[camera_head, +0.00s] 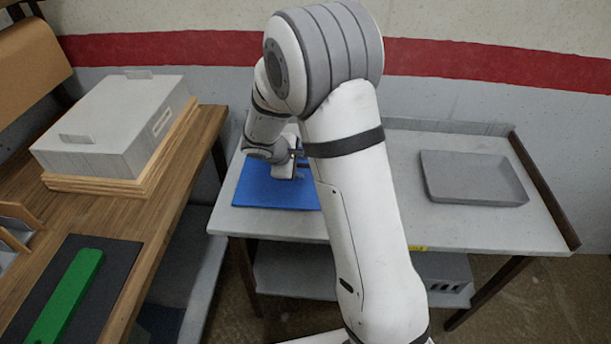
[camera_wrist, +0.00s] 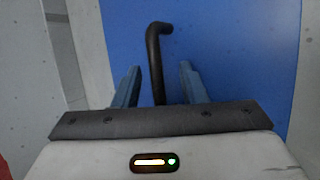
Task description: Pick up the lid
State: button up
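The lid (camera_head: 262,193) looks like a flat blue panel lying on the grey table, partly hidden behind my arm in the head view. In the wrist view the blue lid (camera_wrist: 235,60) fills the middle and right, with a dark bar handle (camera_wrist: 155,60) bent at its far end. My gripper (camera_wrist: 160,85) is open, with one finger on each side of the handle and visible gaps to both. In the head view my gripper (camera_head: 297,165) is low over the blue panel. Whether the fingers touch the lid cannot be told.
A grey tray (camera_head: 472,197) sits at the right of the grey table (camera_head: 400,225), with clear room between it and my arm. On the wooden table at left are a grey box (camera_head: 115,125) on a wooden base and a green bar (camera_head: 68,295) on a dark mat.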

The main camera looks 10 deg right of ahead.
jog(key=shift+c, duration=0.2)
grip_shut()
dwell(0.4)
